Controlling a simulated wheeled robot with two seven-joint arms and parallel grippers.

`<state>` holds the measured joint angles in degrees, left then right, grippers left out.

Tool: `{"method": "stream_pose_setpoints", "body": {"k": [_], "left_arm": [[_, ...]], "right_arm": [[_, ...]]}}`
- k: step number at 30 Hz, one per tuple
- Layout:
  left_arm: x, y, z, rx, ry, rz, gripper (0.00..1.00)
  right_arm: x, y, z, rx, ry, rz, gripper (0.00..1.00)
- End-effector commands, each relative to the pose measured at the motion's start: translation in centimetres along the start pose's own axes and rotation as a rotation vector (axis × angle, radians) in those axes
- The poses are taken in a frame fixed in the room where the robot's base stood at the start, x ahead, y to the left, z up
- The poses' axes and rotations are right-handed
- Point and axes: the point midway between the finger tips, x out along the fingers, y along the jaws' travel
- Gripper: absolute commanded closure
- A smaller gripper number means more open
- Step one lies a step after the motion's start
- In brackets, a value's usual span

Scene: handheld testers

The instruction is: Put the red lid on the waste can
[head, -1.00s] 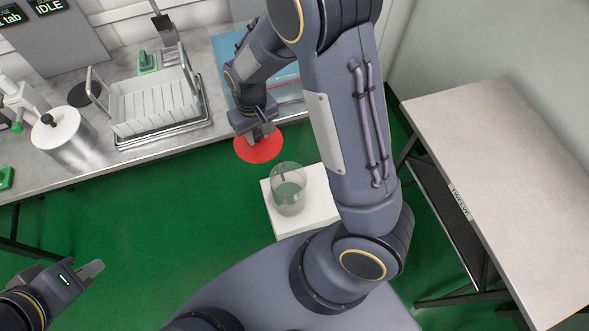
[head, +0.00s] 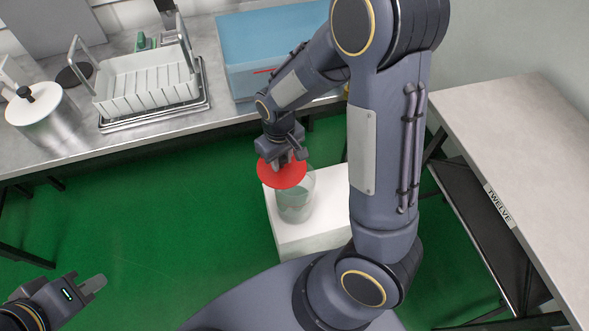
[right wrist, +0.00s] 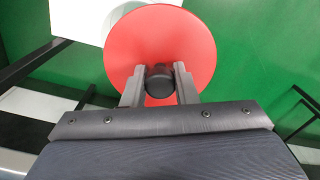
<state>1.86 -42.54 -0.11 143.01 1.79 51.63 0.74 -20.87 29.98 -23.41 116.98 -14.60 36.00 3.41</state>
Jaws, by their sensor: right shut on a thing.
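The red lid (head: 282,174) is a flat round disc, held over the rear left part of the waste can's mouth in the head view. The waste can (head: 297,203) is a clear, see-through vessel standing upright. Whether the lid touches its rim I cannot tell. My right gripper (head: 283,160) is shut on the lid. In the right wrist view its fingers (right wrist: 158,88) close on the dark knob (right wrist: 159,75) of the lid (right wrist: 180,35). My left gripper (head: 93,284) is at the lower left, away from both; its finger gap is not clear.
The can stands on a white block (head: 315,238) above the green floor (head: 140,220). A bench behind holds a white rack (head: 148,90), a metal pot (head: 45,118) and a blue-topped tank (head: 262,55). A grey table (head: 530,140) stands at the right.

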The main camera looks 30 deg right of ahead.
Motion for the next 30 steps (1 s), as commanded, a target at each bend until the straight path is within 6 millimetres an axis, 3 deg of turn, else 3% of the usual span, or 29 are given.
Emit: {"method": "stream_pose_setpoints", "body": {"k": [1,6,14,20,30], "left_arm": [[0.5,-0.2,0.3,0.000,0.000,0.000,1.00],[0.9,-0.4,0.5,0.000,0.000,0.000,1.00],[1.2,-0.5,0.6,0.000,0.000,0.000,1.00],[1.8,-0.8,0.9,0.000,0.000,0.000,1.00],[1.9,-0.8,1.0,0.000,0.000,0.000,1.00]], "right_arm": [[1.6,0.8,0.2,0.003,-0.008,0.000,0.96],[3.9,2.8,0.1,0.001,-0.004,0.000,0.96],[5.3,4.0,0.1,0.000,-0.003,0.000,0.96],[8.2,4.2,0.1,-0.002,-0.005,0.000,0.96],[8.6,4.2,0.1,-0.002,-0.002,0.000,0.96]]}}
